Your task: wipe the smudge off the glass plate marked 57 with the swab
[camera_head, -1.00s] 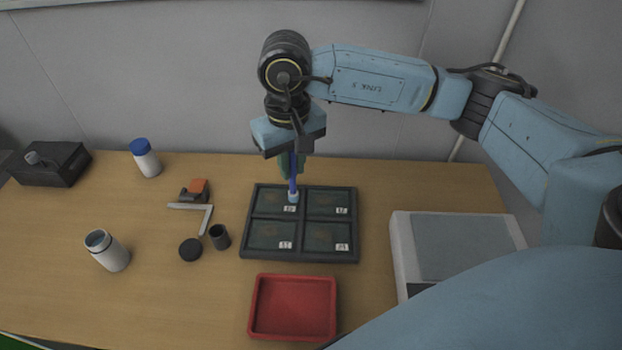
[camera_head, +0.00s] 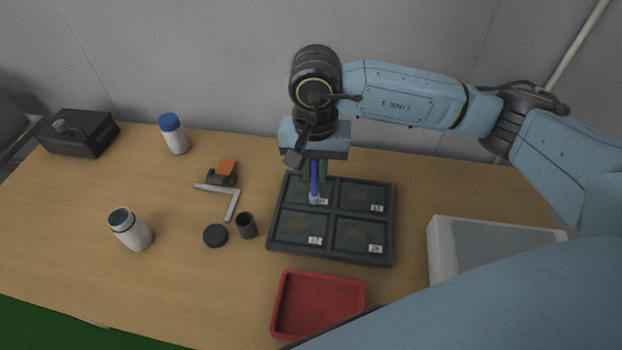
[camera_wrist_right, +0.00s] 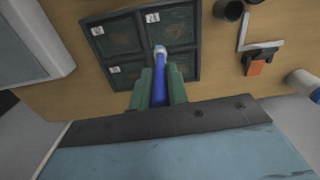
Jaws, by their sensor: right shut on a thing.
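My right gripper (camera_head: 314,178) is above the back left part of a dark frame (camera_head: 330,255) that holds several dark glass plates. It is shut on a blue swab (camera_head: 314,188) with a pale tip, pointing down; the swab also shows in the right wrist view (camera_wrist_right: 159,88). The tip is over the back left plate (camera_head: 296,192), close to its small white label (camera_head: 323,201). I cannot tell whether the tip touches the glass. The other plates are back right (camera_head: 358,193), front left (camera_head: 300,224) and front right (camera_head: 355,234). The label numbers are too small to read. My left gripper is out of view.
A red tray (camera_head: 320,305) lies in front of the frame. A grey-topped box (camera_head: 500,250) stands right.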

